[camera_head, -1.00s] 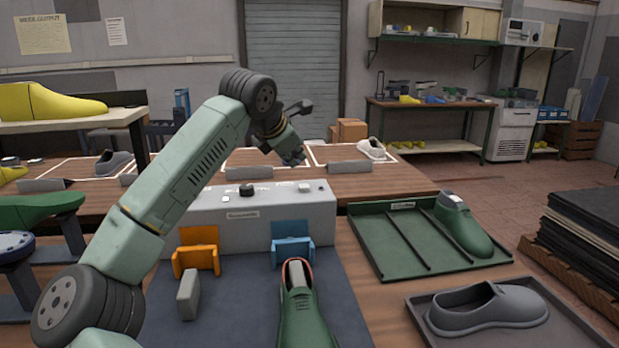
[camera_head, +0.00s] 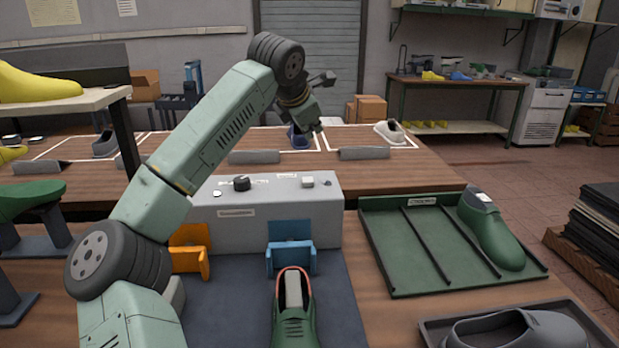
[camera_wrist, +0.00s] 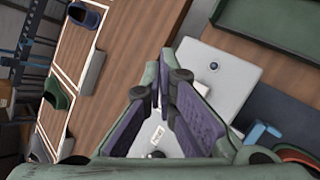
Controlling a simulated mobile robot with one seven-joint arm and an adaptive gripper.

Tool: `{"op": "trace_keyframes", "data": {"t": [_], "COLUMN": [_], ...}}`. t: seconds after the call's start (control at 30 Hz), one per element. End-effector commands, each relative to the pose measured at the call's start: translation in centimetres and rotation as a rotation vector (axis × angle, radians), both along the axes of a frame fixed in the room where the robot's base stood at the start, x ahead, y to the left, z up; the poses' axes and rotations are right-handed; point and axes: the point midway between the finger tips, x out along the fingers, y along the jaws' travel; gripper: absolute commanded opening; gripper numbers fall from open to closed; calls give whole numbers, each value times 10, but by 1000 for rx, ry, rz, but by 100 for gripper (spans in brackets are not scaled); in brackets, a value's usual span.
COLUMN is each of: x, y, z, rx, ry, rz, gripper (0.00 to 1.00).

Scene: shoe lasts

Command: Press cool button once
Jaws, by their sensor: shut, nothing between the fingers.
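A grey control box (camera_head: 265,215) stands on the bench. Its top carries a black knob (camera_head: 241,183), a white button (camera_head: 217,194), a pale square button (camera_head: 307,182) and a small dark button (camera_head: 327,183). Their labels are too small to read. My gripper (camera_head: 314,126) is shut and empty, raised above and behind the box's right part. In the wrist view my gripper (camera_wrist: 165,70) points down past the box top (camera_wrist: 232,92), where a dark round button (camera_wrist: 213,66) shows. My fingers hide part of the box. I cannot tell which button is cool.
A blue holder (camera_head: 290,258) and an orange holder (camera_head: 189,262) stand before the box, with a green shoe (camera_head: 293,325) in front. A green tray (camera_head: 385,240) with a green last (camera_head: 490,232) lies right. A wooden table (camera_head: 410,178) with shoes is behind.

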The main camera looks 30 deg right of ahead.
Motion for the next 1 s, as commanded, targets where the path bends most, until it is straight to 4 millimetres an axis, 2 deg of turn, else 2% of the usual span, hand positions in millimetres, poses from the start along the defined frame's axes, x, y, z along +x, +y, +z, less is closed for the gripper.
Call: {"op": "trace_keyframes", "data": {"t": [0.27,0.47,0.57,0.8,1.0], "x": [0,0,0,0,0], "y": [0,0,0,0,0], "z": [-1,-11,-22,-61,-83], "rx": [0,0,0,0,0], "ry": [0,1,2,2,0], "rz": [0,-1,-2,-2,0], "gripper": [0,0,0,0,0]}}
